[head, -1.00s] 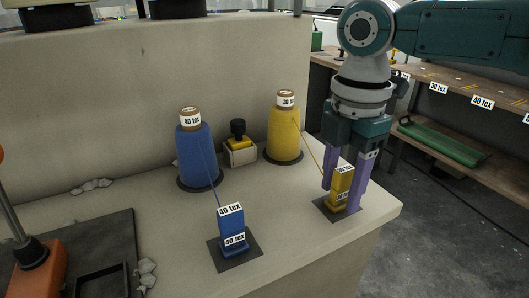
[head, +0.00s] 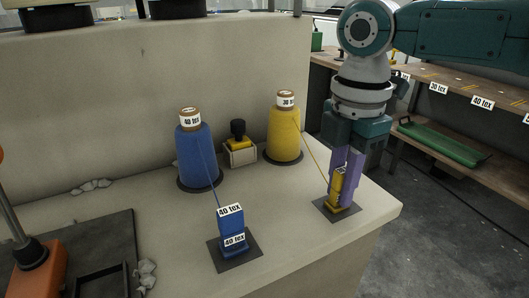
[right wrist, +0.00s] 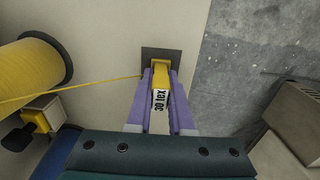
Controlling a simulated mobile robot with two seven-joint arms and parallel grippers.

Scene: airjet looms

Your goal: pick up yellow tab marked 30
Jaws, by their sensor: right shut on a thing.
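The yellow tab marked 30 tex (head: 337,190) stands upright on a dark square pad (head: 326,209) near the right edge of the table. In the right wrist view the tab (right wrist: 161,80) shows its "30 tex" label between two purple fingers. My right gripper (head: 346,185) points down and is shut on the tab, one finger on each side. A yellow thread (head: 314,157) runs from the tab to the yellow cone (head: 284,136) marked 30. My left gripper is not in view.
A blue tab marked 40 tex (head: 231,228) stands on its own pad to the left, threaded to a blue cone (head: 196,155). A small black-knobbed yellow device (head: 239,145) stands between the cones. A green tray (head: 442,143) lies on a shelf at right.

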